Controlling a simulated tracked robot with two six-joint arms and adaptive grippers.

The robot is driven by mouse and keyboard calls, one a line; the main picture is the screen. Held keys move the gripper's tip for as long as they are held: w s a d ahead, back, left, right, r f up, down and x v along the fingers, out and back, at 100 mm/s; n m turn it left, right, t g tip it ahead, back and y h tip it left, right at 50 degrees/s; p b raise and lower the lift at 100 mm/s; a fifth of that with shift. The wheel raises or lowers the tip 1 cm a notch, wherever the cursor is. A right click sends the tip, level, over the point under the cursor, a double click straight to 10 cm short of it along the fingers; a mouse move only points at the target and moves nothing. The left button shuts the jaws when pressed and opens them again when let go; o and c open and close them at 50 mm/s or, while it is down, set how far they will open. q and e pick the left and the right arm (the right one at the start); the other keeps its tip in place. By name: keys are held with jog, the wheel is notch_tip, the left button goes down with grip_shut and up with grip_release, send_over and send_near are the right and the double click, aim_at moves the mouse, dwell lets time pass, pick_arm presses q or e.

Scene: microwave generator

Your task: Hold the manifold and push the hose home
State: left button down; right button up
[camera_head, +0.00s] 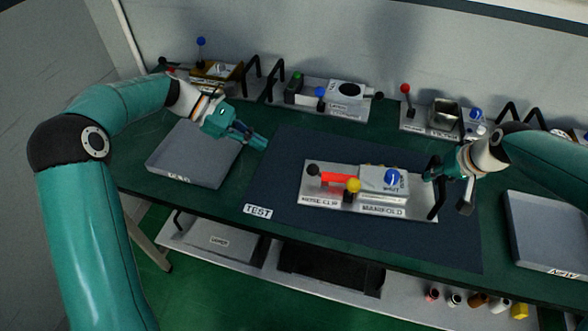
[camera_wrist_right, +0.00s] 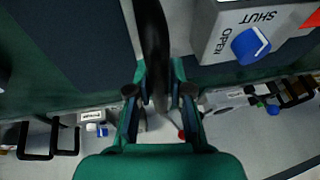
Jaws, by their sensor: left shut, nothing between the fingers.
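The manifold (camera_head: 384,182) is a grey block with a blue knob (camera_head: 391,177) on a light plate (camera_head: 325,199) labelled HOSE CLIP and MANIFOLD. Its blue knob, marked OPEN and SHUT, also shows in the right wrist view (camera_wrist_right: 250,46). A red hose piece (camera_head: 337,179) lies left of the manifold, beside a yellow-balled lever (camera_head: 353,186) and a black knob (camera_head: 313,170). My right gripper (camera_head: 432,174) is shut around the black handle (camera_head: 437,201) at the plate's right end; the handle runs between its fingers in the wrist view (camera_wrist_right: 155,45). My left gripper (camera_head: 262,145) is shut and empty, left of the plate.
The plate sits on a dark mat (camera_head: 290,150) labelled TEST. A grey tray (camera_head: 195,155) lies at left, another (camera_head: 545,230) at right. Other handled units (camera_head: 335,95) line the back. A lower shelf (camera_head: 210,240) holds more items. The mat between my left gripper and the plate is clear.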

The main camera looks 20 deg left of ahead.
jog(key=o, duration=0.3)
jog(key=shift+w, duration=0.2)
jog(key=shift+o, duration=0.2)
jog(key=shift+r, duration=0.2)
jog(key=shift+d+r, duration=0.1)
jog(key=shift+r, duration=0.15)
jog(key=v, duration=1.1)
jog(key=shift+s, duration=0.3)
